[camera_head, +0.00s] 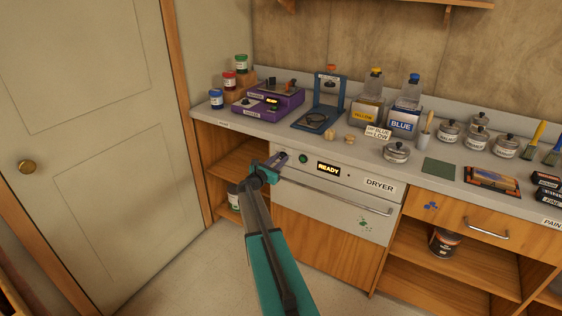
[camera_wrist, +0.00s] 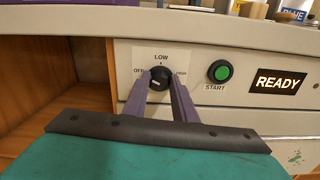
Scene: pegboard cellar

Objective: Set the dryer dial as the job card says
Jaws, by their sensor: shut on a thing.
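The white dryer (camera_head: 335,172) is set under the counter, and its display (camera_wrist: 277,81) reads READY. Its black dial (camera_wrist: 160,75) shows in the wrist view, with OFF at left, LOW at top and HIGH at right. My gripper (camera_wrist: 161,87) is shut on the dial, one purple finger on each side. Which mark the dial points to is too small to tell. In the head view my gripper (camera_head: 274,161) hides the dial. The job card (camera_head: 378,132) stands on the counter; I can make out BLUE and LOW on it.
A green START button (camera_wrist: 220,71) is just right of the dial. Yellow (camera_head: 367,113) and blue (camera_head: 403,119) bottles, a purple device (camera_head: 262,110) and several glass jars stand on the counter. An open wooden shelf is left of the dryer. The floor in front is clear.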

